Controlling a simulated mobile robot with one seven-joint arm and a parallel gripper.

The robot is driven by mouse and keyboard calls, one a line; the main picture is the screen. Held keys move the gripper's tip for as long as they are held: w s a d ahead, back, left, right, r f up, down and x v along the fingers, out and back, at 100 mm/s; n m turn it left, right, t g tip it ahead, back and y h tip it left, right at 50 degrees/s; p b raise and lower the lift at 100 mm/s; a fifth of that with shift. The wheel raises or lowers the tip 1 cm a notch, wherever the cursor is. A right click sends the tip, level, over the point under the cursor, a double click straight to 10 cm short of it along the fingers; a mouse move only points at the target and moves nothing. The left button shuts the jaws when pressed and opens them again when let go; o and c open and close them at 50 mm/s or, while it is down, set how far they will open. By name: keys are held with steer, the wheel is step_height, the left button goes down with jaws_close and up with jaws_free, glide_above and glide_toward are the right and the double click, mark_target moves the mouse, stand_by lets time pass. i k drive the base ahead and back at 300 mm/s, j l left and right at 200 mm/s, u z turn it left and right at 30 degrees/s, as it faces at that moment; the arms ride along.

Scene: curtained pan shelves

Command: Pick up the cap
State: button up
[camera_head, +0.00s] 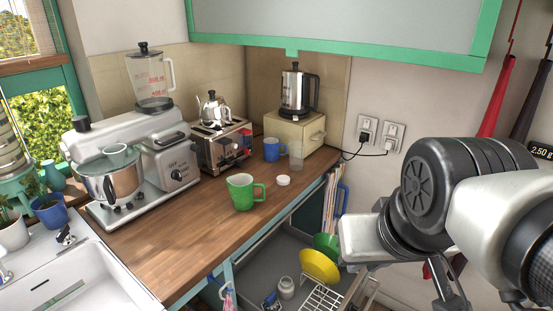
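A small round white cap (283,180) lies flat on the wooden counter (150,245), just right of a green mug (243,192). It is apart from the mug, and nothing covers it. My arm fills the right side of the view, well to the right of the cap and nearer to me. What looks like part of my gripper (447,287) shows dark at the lower right, beneath the arm links. Its fingertips are not clear, so I cannot tell whether it is open or shut. It is not touching the cap.
A blue mug (272,150) and a small translucent cup (296,156) stand behind the cap. An open lower shelf holds a yellow bowl (319,266) and wire rack. The front counter is clear.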

mark_target(282, 180)
steer(key=i+l+u, duration=0.2)
steer(key=l+u, duration=0.15)
steer(key=l, duration=0.3)
steer(key=i+l+u, duration=0.15)
steer(key=l+u, duration=0.25)
steer(key=l, duration=0.3)
steer(key=l+u, duration=0.35)
steer(key=l, duration=0.35)
